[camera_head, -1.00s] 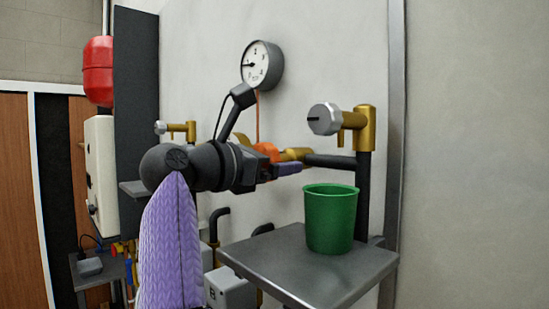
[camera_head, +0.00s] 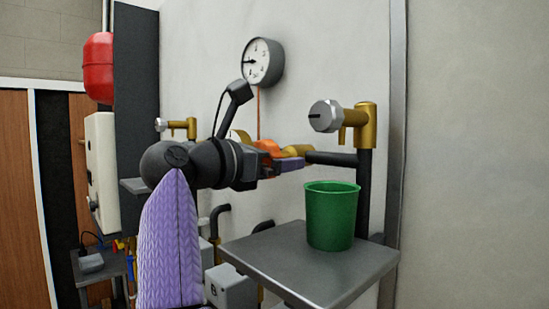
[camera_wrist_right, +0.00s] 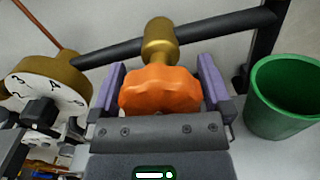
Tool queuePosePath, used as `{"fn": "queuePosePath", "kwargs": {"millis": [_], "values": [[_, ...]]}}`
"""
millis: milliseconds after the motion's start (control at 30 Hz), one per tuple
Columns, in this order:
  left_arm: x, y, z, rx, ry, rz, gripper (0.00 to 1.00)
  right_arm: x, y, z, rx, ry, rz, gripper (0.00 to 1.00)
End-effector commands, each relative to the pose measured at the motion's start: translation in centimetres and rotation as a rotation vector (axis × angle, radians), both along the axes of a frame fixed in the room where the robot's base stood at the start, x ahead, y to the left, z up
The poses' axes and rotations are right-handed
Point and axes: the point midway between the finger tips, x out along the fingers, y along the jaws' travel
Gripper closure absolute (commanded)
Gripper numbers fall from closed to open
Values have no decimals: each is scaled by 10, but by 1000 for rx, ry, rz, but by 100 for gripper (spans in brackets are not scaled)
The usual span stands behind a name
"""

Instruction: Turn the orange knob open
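The orange knob (camera_head: 270,147) sits on a brass valve body on a black pipe at the wall. In the right wrist view the lobed orange knob (camera_wrist_right: 160,90) lies between the two purple fingers of my right gripper (camera_wrist_right: 162,82). The fingers are open, one on each side of it, with narrow gaps seeming to show. In the head view my right gripper (camera_head: 285,163) is at the knob and hides part of it. My left gripper is not in view.
A green bucket (camera_head: 331,216) stands on a grey shelf (camera_head: 270,262) just right of the gripper. A grey-knobbed brass valve (camera_head: 327,116) is above it. A pressure gauge (camera_head: 261,62) is on the wall. A numbered brass-rimmed dial (camera_wrist_right: 45,85) is left of the knob.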

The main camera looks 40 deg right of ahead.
Motion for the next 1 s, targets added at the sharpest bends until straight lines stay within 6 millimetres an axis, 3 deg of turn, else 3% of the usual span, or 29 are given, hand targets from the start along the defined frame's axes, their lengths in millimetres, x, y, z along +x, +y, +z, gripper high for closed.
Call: {"fn": "queuePosePath", "kwargs": {"millis": [133, 333, 500, 867, 967, 1000], "values": [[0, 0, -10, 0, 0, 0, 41, -1, 20, -3, -1, -1, 5, 0], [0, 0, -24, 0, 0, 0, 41, -5, 72, -2, -1, 0, 6, 0], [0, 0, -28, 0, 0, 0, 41, -7, 96, -1, -2, -1, 1, 0], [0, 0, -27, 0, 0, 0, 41, -5, 96, -2, -29, 13, -1, 0], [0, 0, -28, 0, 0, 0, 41, 9, 82, -11, -228, 109, -2, 0], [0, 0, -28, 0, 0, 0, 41, 18, 78, -18, -370, 185, 1, 0]]}}
